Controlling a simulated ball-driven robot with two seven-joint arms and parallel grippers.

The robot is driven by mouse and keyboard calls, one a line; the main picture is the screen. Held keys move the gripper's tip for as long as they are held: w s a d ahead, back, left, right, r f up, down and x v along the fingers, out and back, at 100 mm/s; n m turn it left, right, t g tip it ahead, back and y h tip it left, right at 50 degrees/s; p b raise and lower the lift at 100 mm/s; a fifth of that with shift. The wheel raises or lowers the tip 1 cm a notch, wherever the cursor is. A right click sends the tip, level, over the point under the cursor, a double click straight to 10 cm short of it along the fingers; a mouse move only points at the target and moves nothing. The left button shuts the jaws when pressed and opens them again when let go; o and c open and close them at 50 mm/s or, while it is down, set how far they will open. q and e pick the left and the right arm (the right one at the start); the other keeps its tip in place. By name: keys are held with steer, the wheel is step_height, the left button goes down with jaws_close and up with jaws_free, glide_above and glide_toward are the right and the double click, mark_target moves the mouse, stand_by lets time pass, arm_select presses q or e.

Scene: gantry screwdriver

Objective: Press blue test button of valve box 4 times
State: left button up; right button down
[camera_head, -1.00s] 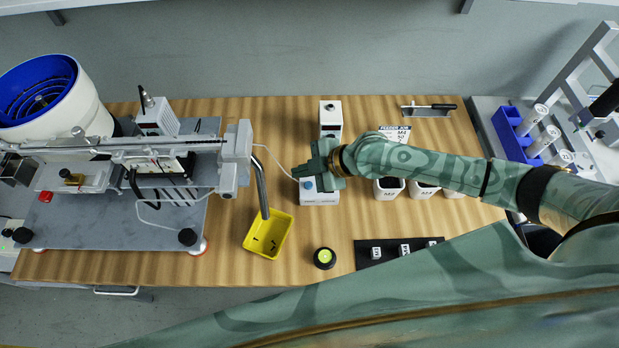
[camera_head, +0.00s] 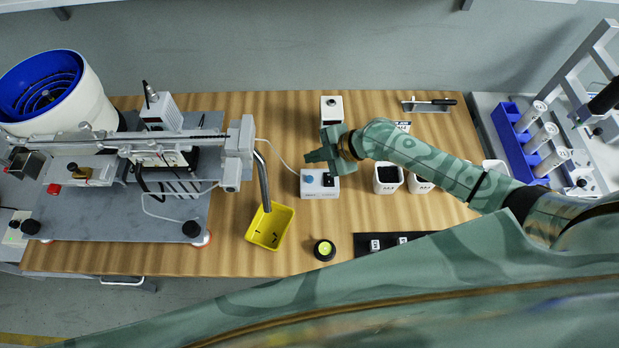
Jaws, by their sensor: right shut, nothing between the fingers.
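The valve box (camera_head: 319,189) is a small white box near the middle of the wooden table. Its blue test button (camera_head: 308,180) shows on the left part of its top, with a black part to the right of it. My right gripper (camera_head: 312,157) is shut and empty. In the picture it appears just above and behind the valve box, apart from the blue button, which is in full view. I cannot tell its exact height over the box. My left gripper is not in view.
A yellow tray (camera_head: 269,228) and a black-and-yellow round item (camera_head: 324,250) lie in front. White cups (camera_head: 388,180) stand to the right of the valve box. The gantry screwdriver (camera_head: 238,155) stands left. A white box (camera_head: 331,110) stands behind.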

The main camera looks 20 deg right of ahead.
mark_target(310, 179)
step_height(310, 179, down, 7)
steer(key=b, duration=0.5)
steer(key=shift+f, duration=0.15)
steer(key=shift+f+b, duration=0.15)
steer(key=shift+b, duration=0.15)
steer(key=shift+f, duration=0.1)
stand_by(1.3)
steer(key=shift+f+b, duration=0.3)
steer(key=shift+b, duration=0.15)
steer(key=shift+f+b, duration=0.45)
stand_by(0.5)
steer(key=shift+r, duration=0.15)
steer(key=shift+r+p, duration=0.6)
steer(key=shift+r, duration=0.15)
